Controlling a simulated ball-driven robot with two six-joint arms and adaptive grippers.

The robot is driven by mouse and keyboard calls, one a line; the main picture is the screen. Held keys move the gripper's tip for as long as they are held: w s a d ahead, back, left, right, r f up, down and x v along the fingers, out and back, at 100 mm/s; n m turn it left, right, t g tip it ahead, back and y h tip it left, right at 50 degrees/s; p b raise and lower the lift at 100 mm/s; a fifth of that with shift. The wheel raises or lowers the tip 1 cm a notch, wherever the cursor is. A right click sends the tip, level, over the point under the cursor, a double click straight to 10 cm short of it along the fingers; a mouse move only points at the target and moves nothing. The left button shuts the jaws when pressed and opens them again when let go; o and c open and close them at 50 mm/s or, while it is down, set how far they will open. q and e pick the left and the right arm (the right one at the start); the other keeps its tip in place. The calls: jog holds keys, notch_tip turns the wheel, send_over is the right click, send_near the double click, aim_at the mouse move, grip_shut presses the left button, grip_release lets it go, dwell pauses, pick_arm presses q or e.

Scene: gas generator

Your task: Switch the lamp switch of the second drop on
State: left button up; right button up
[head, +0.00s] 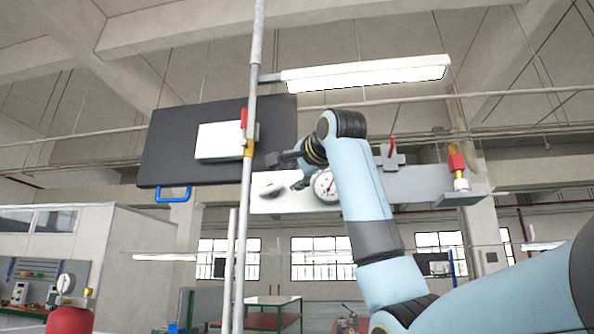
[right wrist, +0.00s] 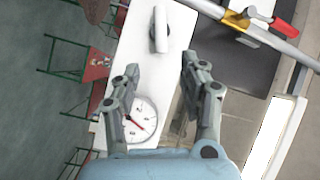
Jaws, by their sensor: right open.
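My right gripper (head: 288,172) is raised in front of a white panel (head: 290,206), its fingers pointing left in the head view. In the right wrist view the gripper (right wrist: 161,67) is open, with nothing between its fingers. A grey elongated knob or switch (head: 270,190) sits on the white panel, left of a round dial gauge (head: 325,186). In the right wrist view this knob (right wrist: 158,30) lies beyond the fingertips, apart from them; the gauge (right wrist: 140,118) shows beside the left finger. I cannot tell whether this knob is the lamp switch. A long lamp (head: 365,73) above looks bright.
A vertical pole (head: 246,200) with a red-handled valve (head: 243,120) stands left of the gripper, before a black panel (head: 170,150) with a blue handle (head: 174,194). A grey box with a red lever (head: 391,147) and a red-topped valve (head: 456,162) are at right.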

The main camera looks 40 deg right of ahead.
jog(key=v, duration=0.2)
jog(key=shift+s+a, duration=0.1)
jog(key=shift+s, duration=0.25)
jog(key=shift+w+f, duration=0.1)
jog(key=shift+f, duration=0.05)
